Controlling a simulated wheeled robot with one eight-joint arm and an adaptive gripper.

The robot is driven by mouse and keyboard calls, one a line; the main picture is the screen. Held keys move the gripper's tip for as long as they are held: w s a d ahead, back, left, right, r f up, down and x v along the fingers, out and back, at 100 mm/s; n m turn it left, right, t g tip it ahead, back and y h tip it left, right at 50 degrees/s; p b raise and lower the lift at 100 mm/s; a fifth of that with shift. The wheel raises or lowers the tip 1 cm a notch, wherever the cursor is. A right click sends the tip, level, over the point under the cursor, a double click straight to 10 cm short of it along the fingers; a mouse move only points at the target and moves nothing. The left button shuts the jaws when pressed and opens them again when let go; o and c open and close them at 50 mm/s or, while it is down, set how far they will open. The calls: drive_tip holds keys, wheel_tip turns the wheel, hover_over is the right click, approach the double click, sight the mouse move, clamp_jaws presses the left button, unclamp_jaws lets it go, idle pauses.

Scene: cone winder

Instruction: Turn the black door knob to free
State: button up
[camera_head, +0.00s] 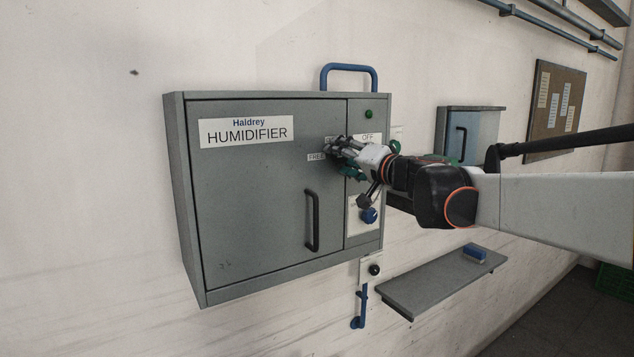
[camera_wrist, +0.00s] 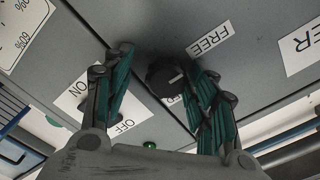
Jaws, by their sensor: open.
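The black door knob (camera_wrist: 165,75) is on the grey cabinet door, with a short white pointer mark on its face. In the wrist view the mark points right, between the FREE label (camera_wrist: 209,38) and a second label mostly hidden behind a finger. My gripper (camera_head: 338,147) is at the cabinet front, to the right of the FREE label in the head view, and covers the knob there. Its fingers are open in the wrist view, with the knob between them, closer to the right finger. I cannot tell whether that finger touches it.
An ON/OFF label (camera_wrist: 78,92) lies near the left finger. A shelf (camera_head: 430,284) is at lower right.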

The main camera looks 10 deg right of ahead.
drive_tip(key=shift+s+a, duration=0.3)
drive_tip(key=shift+s, duration=0.3)
